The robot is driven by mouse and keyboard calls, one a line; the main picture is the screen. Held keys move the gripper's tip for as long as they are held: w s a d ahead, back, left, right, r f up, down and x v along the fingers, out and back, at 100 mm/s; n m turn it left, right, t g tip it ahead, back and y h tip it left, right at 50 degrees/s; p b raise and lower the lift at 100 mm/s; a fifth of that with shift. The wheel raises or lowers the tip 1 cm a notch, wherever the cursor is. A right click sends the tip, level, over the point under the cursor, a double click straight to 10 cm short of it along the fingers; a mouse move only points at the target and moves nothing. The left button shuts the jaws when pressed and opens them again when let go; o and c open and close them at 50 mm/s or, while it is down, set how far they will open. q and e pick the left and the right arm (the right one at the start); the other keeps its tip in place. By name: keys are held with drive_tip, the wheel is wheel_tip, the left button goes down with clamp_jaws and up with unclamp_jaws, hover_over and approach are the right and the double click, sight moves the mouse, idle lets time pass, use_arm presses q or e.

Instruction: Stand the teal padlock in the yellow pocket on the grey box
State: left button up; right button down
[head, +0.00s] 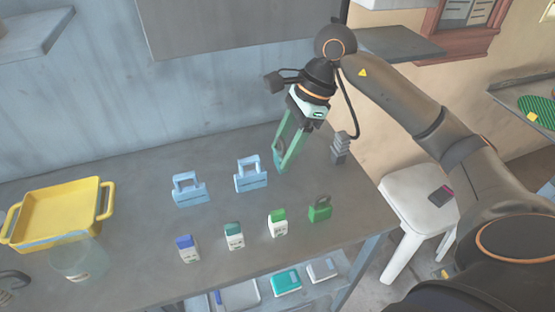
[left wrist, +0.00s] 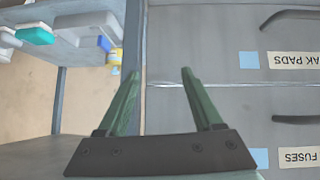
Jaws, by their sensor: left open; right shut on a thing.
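My right gripper (head: 281,158) is shut on a small dark teal thing (head: 279,147), which looks like the teal padlock. The fingers hide most of it, and they point down over the back right of the grey table. I cannot pick out the yellow pocket or the grey box for certain. My left gripper is out of the head view. In the left wrist view my left gripper (left wrist: 160,75) is open and empty, in front of grey drawers (left wrist: 215,115).
A green padlock (head: 320,209) stands near the table's front right. Two pale blue holders (head: 188,190) (head: 251,178) and several small white-bodied containers (head: 234,237) stand to its left. A dark grey stepped block (head: 342,148) is right of my right gripper. A yellow tray (head: 60,211) sits far left.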

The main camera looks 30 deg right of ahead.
drive_tip(key=w+f, duration=0.2)
drive_tip(key=f, duration=0.1)
drive_tip(key=shift+w+d, duration=0.2)
drive_tip(key=shift+w, duration=0.05)
drive_tip(key=shift+w+f, duration=0.15)
drive_tip(key=shift+f, duration=0.75)
drive_tip(key=shift+w+f, duration=0.1)
drive_tip(key=shift+f, duration=0.75)
drive_tip(key=shift+f, duration=0.1)
drive_tip(key=shift+f, duration=0.2)
drive_tip(key=shift+c, duration=1.3)
unclamp_jaws()
drive_tip(key=shift+r, duration=0.1)
